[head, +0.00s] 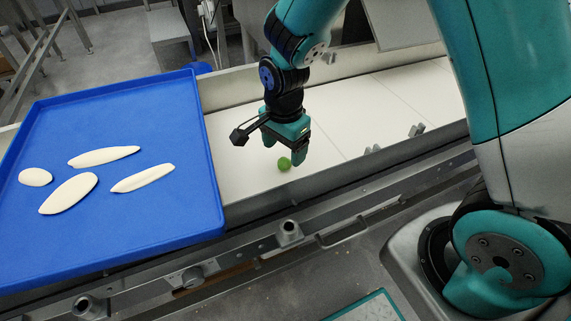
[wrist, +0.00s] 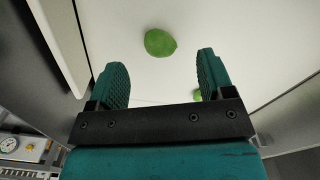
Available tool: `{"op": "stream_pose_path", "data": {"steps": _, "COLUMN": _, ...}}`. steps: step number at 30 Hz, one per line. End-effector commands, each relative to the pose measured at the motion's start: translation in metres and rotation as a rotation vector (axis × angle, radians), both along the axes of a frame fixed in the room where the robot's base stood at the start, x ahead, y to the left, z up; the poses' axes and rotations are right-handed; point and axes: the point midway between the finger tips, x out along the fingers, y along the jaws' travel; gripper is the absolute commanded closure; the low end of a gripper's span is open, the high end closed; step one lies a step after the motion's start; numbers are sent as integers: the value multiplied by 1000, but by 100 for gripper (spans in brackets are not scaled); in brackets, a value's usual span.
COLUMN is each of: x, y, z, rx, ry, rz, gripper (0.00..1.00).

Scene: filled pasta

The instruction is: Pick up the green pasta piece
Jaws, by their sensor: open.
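A green pasta piece (head: 284,164) lies on the white conveyor surface. It also shows in the wrist view (wrist: 160,43), small and rounded, a little beyond the fingertips and between their lines. My gripper (head: 286,150) is above the conveyor, pointing down, close to the green piece. In the wrist view my gripper (wrist: 160,75) has its two teal fingers wide apart with nothing between them. A second bit of green (wrist: 198,95) shows beside the right finger, mostly hidden by it.
A blue tray (head: 130,225) with several pale flat pasta pieces (head: 103,156) stands left of the conveyor. The white conveyor (head: 360,110) runs to the upper right and looks clear there. A metal rail (head: 330,200) with brackets borders its near side.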

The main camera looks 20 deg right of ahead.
Motion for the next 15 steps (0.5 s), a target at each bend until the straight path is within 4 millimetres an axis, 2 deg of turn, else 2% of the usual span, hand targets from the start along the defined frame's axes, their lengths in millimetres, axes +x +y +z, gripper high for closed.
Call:
{"op": "stream_pose_path", "data": {"steps": 1, "x": -2, "y": -1, "z": -12, "rx": -1, "ry": 5, "rz": 0, "gripper": 25}}
{"op": "stream_pose_path", "data": {"steps": 6, "x": -2, "y": -1, "z": -35, "rx": -1, "ry": 4, "rz": 0, "gripper": 25}}
{"op": "stream_pose_path", "data": {"steps": 15, "x": -1, "y": 0, "z": -39, "rx": 0, "ry": 0, "rz": 0, "gripper": 25}}
